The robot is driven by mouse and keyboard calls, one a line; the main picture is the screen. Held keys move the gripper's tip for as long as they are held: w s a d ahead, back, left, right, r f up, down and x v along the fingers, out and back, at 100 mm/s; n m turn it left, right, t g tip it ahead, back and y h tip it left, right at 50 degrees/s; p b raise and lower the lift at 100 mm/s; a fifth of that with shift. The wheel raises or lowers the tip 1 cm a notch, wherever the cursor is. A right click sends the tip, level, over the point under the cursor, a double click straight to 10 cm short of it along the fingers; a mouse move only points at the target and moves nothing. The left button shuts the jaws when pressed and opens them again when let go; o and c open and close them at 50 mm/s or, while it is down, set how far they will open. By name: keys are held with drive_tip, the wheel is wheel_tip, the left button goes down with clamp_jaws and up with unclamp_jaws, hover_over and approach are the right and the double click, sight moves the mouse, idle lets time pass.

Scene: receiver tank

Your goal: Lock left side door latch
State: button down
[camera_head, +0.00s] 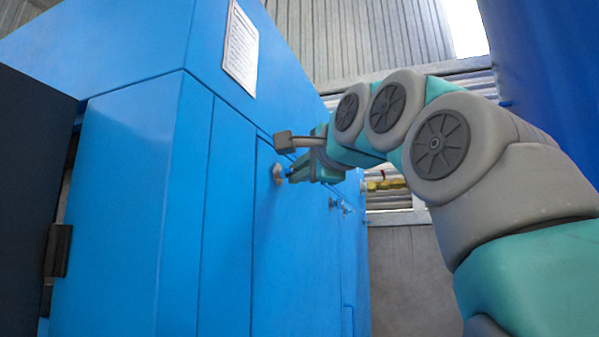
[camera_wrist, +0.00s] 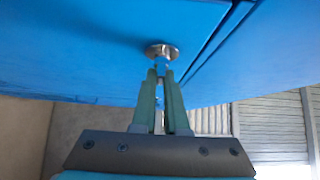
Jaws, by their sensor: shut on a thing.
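The latch (camera_head: 278,174) is a small metal knob on a round plate on the blue side door (camera_head: 295,240) of the cabinet. It also shows in the wrist view as a round silver plate (camera_wrist: 161,50) near the door's edge seam. My gripper (camera_head: 290,175) reaches the door from the right. In the wrist view its two green fingers (camera_wrist: 161,72) come together on the latch's small protruding part, which they mostly hide. The door panel looks flush with the cabinet.
More small latches (camera_head: 340,205) sit farther along the blue cabinet side. A white label sheet (camera_head: 240,48) is on the cabinet's upper part. A dark panel (camera_head: 30,200) stands open at the left. Yellow parts (camera_head: 385,185) and a corrugated wall (camera_head: 355,40) are behind.

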drive_tip(key=shift+a+f, duration=0.1)
drive_tip(key=shift+a, duration=0.05)
drive_tip(key=c, duration=0.9)
unclamp_jaws()
drive_tip(key=shift+c, duration=0.2)
drive_tip(key=shift+s, duration=0.1)
drive_tip(key=b+v, duration=0.1)
drive_tip(key=v, duration=0.6)
drive_tip(key=shift+s, duration=0.25)
